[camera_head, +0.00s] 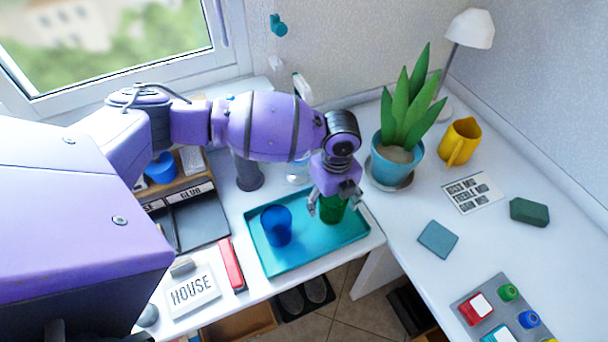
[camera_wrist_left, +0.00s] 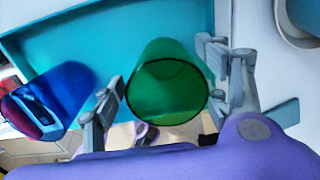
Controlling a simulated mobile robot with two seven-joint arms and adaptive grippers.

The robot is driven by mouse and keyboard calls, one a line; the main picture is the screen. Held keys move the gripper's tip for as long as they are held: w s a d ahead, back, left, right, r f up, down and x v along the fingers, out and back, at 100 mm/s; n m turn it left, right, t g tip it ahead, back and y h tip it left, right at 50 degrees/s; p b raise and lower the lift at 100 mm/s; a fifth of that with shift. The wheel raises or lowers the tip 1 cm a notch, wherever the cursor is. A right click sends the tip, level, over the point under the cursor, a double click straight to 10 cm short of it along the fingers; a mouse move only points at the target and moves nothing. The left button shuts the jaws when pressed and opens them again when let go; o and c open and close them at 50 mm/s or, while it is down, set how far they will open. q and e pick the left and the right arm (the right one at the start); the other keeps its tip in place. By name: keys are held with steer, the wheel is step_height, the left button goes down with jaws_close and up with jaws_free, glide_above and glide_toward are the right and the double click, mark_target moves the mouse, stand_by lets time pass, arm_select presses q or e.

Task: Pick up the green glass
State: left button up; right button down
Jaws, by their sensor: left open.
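The green glass (camera_head: 332,208) stands on the teal tray (camera_head: 308,258), near its right end. In the left wrist view the green glass (camera_wrist_left: 167,88) lies between the two fingers, with its rim toward the camera. My left gripper (camera_head: 328,200) is open around the glass, a finger on each side. In the wrist view the left gripper (camera_wrist_left: 165,98) shows small gaps between its fingers and the glass. A blue glass (camera_head: 276,226) stands on the same tray to the left; it also shows in the wrist view (camera_wrist_left: 62,92). My right gripper is not in view.
A potted plant (camera_head: 396,158) stands right of the tray and a yellow jug (camera_head: 460,142) beyond it. A red box (camera_head: 231,265) and a HOUSE sign (camera_head: 192,291) lie left of the tray. The table's front edge is close to the tray.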

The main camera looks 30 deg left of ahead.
mark_target(332, 206)
arm_select(q)
step_height(332, 206, down, 3)
steer(key=shift+w+d+f, duration=0.1)
steer(key=shift+w, duration=0.05)
steer(key=shift+c, duration=0.4)
steer(key=c, duration=1.3)
